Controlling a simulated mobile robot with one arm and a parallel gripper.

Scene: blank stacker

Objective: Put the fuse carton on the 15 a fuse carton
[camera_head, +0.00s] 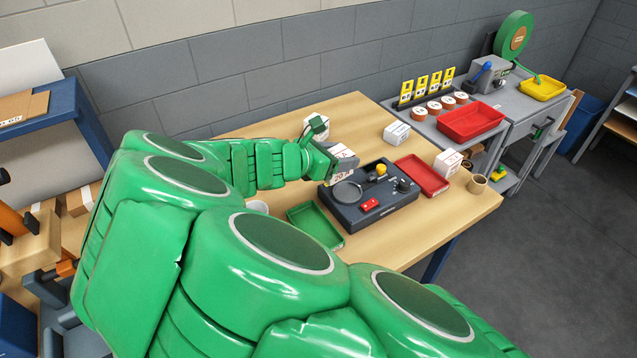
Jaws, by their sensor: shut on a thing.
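My gripper (328,162) is over the back left of the wooden table, shut on a small white-and-grey fuse carton (345,158). The held carton is tilted, just behind the dark test device, and partly hidden by my gripper; a label on it seems to read 20 A. Another white carton (310,129) shows behind my gripper, partly covered by it. Two more white cartons stand on the table: one at the back (397,134) and one at the right (447,163). Their print is too small to read, so I cannot tell which is the 15 A carton.
The dark device (385,212) with knobs stands mid-table between a green tray (315,226) and a red tray (421,176). A grey bench with a red bin (470,122) adjoins. My arm hides the front left.

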